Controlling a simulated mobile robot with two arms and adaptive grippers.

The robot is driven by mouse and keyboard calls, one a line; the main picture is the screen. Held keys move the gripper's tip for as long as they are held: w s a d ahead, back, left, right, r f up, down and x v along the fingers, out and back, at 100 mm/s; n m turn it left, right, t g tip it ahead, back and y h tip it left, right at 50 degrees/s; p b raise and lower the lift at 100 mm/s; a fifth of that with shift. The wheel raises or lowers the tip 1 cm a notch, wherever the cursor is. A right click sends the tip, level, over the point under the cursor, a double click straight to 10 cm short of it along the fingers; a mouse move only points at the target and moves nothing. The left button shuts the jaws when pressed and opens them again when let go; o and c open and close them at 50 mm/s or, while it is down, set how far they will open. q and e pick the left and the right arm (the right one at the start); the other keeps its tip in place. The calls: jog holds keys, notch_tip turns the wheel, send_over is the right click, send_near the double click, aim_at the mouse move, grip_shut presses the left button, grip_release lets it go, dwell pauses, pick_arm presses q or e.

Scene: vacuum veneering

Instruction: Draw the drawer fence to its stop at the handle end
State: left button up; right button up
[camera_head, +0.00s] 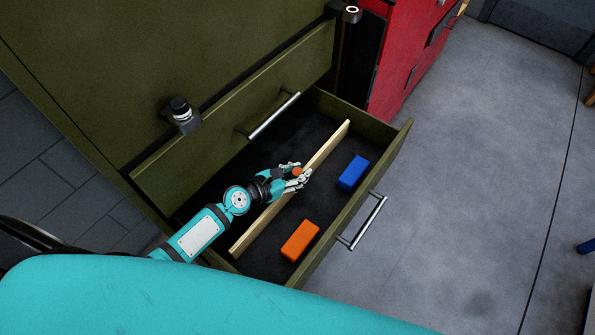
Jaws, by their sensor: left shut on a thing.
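The lower drawer (347,217) stands pulled out, with a bar handle (368,222) on its front. The fence (265,218) is a pale wooden strip standing across the drawer's width, parallel to the front and apart from it. My left gripper (300,175) is inside the drawer at the fence's middle, its fingers shut on a small orange-red piece (297,171) that seems to be the fence's knob. The fingers hide part of the fence. My right gripper does not show.
A blue block (353,172) and an orange block (300,240) lie on the drawer floor between the fence and the front. A closed upper drawer with a handle (274,115) is behind. Grey floor (470,190) is clear at the right.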

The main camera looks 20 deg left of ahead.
pick_arm(q)
grip_shut()
jog(key=shift+s+d+r+p, duration=0.1)
jog(key=shift+s+d+p, duration=0.05)
jog(key=shift+d+p, duration=0.2)
jog(key=s+d+p, duration=0.1)
jog(key=d, duration=0.1)
jog(key=s+d+p, duration=0.1)
jog(key=d, duration=0.2)
jog(key=s+d+p, duration=0.1)
jog(key=d, duration=0.2)
jog(key=shift+d, duration=0.3)
jog(key=o, duration=1.1)
grip_release()
jog(key=shift+c, duration=0.2)
